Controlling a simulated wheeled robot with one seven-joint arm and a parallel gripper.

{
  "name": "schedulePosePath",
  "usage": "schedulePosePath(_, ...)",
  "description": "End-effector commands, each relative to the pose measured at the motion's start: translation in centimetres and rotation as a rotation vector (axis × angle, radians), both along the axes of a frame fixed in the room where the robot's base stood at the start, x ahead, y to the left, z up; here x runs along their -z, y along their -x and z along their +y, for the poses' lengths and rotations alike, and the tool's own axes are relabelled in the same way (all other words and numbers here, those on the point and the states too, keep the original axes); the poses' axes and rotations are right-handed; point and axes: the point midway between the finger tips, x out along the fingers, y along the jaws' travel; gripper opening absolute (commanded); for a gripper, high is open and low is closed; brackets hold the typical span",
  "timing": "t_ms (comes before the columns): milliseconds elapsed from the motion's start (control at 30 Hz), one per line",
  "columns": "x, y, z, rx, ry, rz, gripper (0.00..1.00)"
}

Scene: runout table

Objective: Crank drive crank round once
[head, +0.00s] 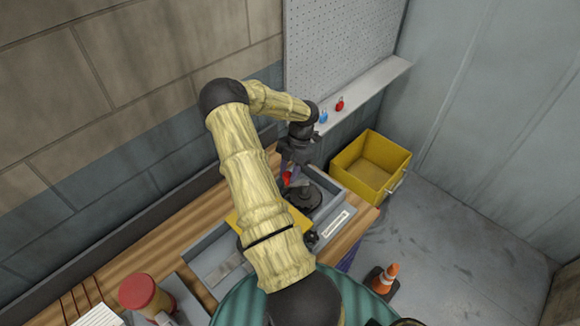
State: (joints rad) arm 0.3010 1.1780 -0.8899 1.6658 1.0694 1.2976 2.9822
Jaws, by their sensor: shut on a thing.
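The drive crank (304,200) is a dark round piece in a grey tray-like unit (337,218) on the wooden table. Its red handle (287,179) stands up at the back left of the dark disc. My gripper (289,172) reaches down from above and is shut on the handle. My arm hides part of the unit's left side and the crank's near left edge. The fingers are small here, so their exact hold on the handle is hard to see.
A yellow bin (372,165) stands right of the table. A shelf (370,92) under the pegboard holds a blue item (323,117) and a red item (339,104).

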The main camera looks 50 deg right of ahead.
Motion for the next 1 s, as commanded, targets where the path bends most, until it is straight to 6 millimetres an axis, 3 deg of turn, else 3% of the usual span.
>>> schedulePosePath(700,0.17,0.06,-0.61,0.086,0.002,0.004,0.0)
schedulePosePath(733,0.17,0.07,-0.61,0.086,0.002,0.004,0.34)
schedulePosePath(800,0.16,0.08,-0.61,0.086,0.002,0.004,0.48)
schedulePosePath(833,0.15,0.08,-0.62,0.086,0.002,0.004,0.52)
schedulePosePath(1000,0.07,0.0,-0.6,0.084,0.002,0.002,0.52)
